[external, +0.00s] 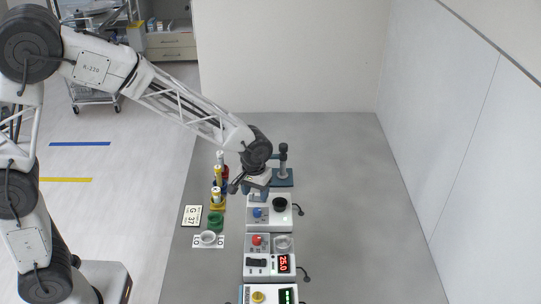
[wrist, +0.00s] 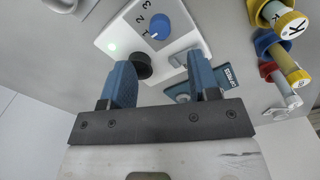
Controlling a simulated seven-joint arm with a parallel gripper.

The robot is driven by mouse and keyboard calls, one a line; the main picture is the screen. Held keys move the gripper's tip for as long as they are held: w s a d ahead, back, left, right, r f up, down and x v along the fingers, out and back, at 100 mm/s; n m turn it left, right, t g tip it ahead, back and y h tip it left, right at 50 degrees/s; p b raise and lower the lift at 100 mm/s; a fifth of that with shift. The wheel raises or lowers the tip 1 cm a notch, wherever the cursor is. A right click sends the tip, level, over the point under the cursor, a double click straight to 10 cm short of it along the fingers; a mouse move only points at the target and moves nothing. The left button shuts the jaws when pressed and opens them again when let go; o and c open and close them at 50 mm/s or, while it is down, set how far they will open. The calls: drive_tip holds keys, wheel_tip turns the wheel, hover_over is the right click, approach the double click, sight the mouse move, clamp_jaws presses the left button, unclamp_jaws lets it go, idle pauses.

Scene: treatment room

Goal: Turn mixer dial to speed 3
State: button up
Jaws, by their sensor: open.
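The mixer is a white box (external: 268,224) below my gripper in the external view. It also shows in the wrist view (wrist: 118,30), with a lit green lamp. Its blue dial (wrist: 160,27) has the numbers 1, 2 and 3 printed beside it; the dial's pale mark appears to face the 1. The dial also shows in the external view (external: 257,212). My gripper (wrist: 160,66) is open, with two blue fingers apart and nothing between them. The dial lies beyond the fingertips, apart from them. A black round part (wrist: 141,66) of the mixer is partly hidden by the left finger.
Colored cylinders (external: 217,195) stand to the left of the mixer. A device with a red button (external: 257,240) and a red display stands in front of it. A dark stand (external: 283,172) is behind. The grey table is clear on the right.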

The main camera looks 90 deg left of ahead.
sight(257, 210)
drive_tip(key=shift+f, duration=0.15)
drive_tip(key=shift+w+d+f, duration=0.1)
drive_tip(key=shift+f, duration=3.65)
drive_tip(key=c, duration=0.9)
